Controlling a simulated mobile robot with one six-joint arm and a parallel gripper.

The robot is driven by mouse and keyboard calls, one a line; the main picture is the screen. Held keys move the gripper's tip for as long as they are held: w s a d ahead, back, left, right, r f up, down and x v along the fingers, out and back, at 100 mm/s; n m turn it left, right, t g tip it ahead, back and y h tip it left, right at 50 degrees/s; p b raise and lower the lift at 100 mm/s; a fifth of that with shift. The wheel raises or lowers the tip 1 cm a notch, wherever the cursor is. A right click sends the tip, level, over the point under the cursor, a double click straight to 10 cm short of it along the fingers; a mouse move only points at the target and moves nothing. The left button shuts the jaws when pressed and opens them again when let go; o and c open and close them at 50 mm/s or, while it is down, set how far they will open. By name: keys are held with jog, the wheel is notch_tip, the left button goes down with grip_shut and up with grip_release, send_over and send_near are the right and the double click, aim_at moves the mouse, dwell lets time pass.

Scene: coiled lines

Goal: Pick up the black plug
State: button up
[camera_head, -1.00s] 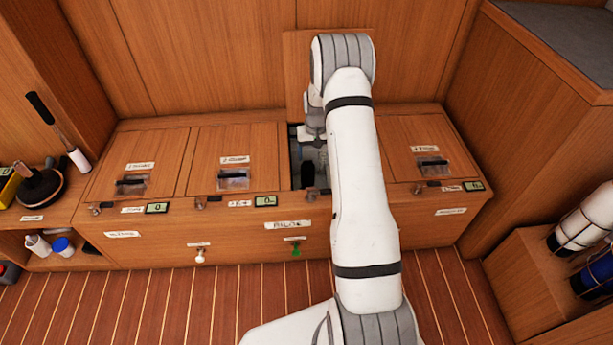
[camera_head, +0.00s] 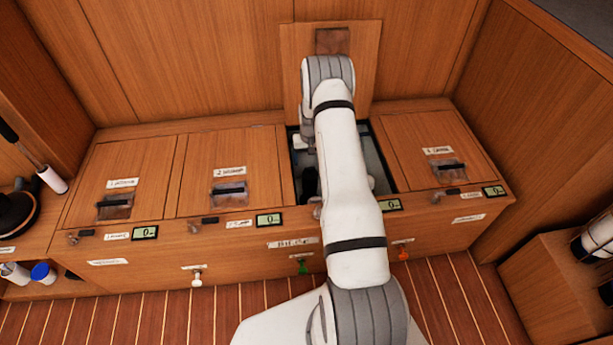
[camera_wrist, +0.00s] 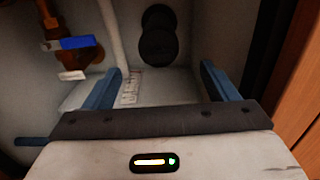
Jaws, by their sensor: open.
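In the wrist view, two round black shapes (camera_wrist: 157,44) sit one above the other on the pale wall ahead, beyond my fingertips; one may be the black plug, but I cannot tell for sure. My gripper (camera_wrist: 163,78) is open, its two blue fingers apart with nothing between them. In the head view, my arm reaches into the open third compartment (camera_head: 380,165) of the wooden bench and hides much of it. A dark shape (camera_head: 310,182) shows at its left side, too unclear to name.
The raised lid (camera_head: 355,75) stands behind the opening. In the wrist view, a valve with a blue handle (camera_wrist: 77,43), a white tag (camera_wrist: 72,76) and a pale pipe (camera_wrist: 112,30) are at the left. Wooden side (camera_wrist: 296,100) is close at the right. Neighbouring lids (camera_head: 235,165) are shut.

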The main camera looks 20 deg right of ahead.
aim_at(310, 168)
notch_tip(310, 168, down, 7)
jog(key=b, duration=0.2)
jog(key=shift+d+f+b, duration=0.1)
jog(key=shift+b, duration=0.3)
jog(key=shift+s, duration=0.1)
jog(key=shift+c, duration=0.3)
jog(key=c, duration=1.1)
notch_tip(310, 168, up, 10)
jog(key=p, duration=0.3)
jog(key=shift+r+p, duration=0.3)
jog(key=shift+r, duration=0.05)
